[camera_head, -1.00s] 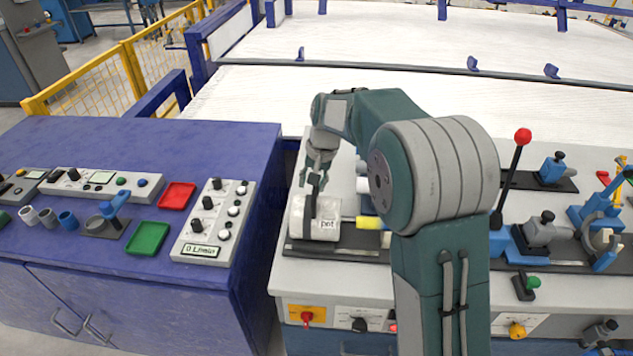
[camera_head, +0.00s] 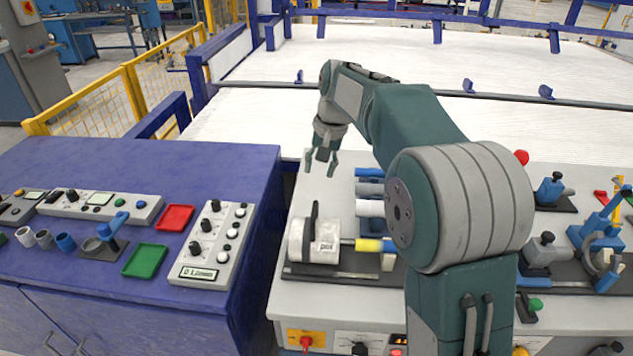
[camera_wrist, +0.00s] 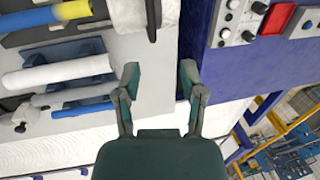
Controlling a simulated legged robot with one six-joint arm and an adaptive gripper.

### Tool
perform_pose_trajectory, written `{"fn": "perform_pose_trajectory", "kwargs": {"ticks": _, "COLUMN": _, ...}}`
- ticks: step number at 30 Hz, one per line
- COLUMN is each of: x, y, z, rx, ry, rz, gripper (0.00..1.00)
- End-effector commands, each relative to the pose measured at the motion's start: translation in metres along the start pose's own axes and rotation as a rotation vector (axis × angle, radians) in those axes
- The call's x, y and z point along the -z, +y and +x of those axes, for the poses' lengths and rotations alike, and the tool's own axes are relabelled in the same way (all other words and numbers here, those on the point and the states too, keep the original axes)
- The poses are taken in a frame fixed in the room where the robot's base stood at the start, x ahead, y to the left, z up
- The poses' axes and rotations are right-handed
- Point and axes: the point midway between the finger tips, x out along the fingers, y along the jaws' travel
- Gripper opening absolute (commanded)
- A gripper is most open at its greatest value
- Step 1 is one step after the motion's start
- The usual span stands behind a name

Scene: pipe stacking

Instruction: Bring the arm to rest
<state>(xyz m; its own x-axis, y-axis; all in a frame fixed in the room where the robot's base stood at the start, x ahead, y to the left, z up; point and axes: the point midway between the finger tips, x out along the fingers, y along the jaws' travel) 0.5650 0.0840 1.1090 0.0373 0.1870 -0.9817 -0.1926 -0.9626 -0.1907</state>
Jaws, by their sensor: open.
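My gripper (camera_head: 321,168) is open and empty, with its fingers pointing down above the left part of the grey bench (camera_head: 285,290). It is behind and above the white cylindrical pot (camera_head: 314,241) with the dark upright handle, and apart from it. In the wrist view my two fingers (camera_wrist: 160,85) are spread with nothing between them. The pot shows only partly at the top of that view (camera_wrist: 130,12). My arm is bent, and its upper link and large joint hide the middle of the bench.
Left is a blue cabinet with a control box (camera_head: 212,240), a red tray (camera_head: 175,217), a green tray (camera_head: 145,260) and several small cups. Pipes (camera_head: 369,208) lie beside my arm, one with a yellow and blue end. A red-knobbed lever (camera_head: 521,157) and blue clamps stand right.

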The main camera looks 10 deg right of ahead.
Motion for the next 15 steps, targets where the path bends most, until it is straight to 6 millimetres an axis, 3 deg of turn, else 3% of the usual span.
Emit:
{"fn": "perform_pose_trajectory", "kwargs": {"ticks": 11, "x": -0.001, "y": -0.001, "z": -0.005, "rx": -0.001, "ry": 0.001, "rz": 0.0, "gripper": 0.53}}
{"fn": "perform_pose_trajectory", "kwargs": {"ticks": 15, "x": -0.009, "y": 0.003, "z": -0.013, "rx": -0.002, "ry": 0.017, "rz": -0.006, "gripper": 0.53}}
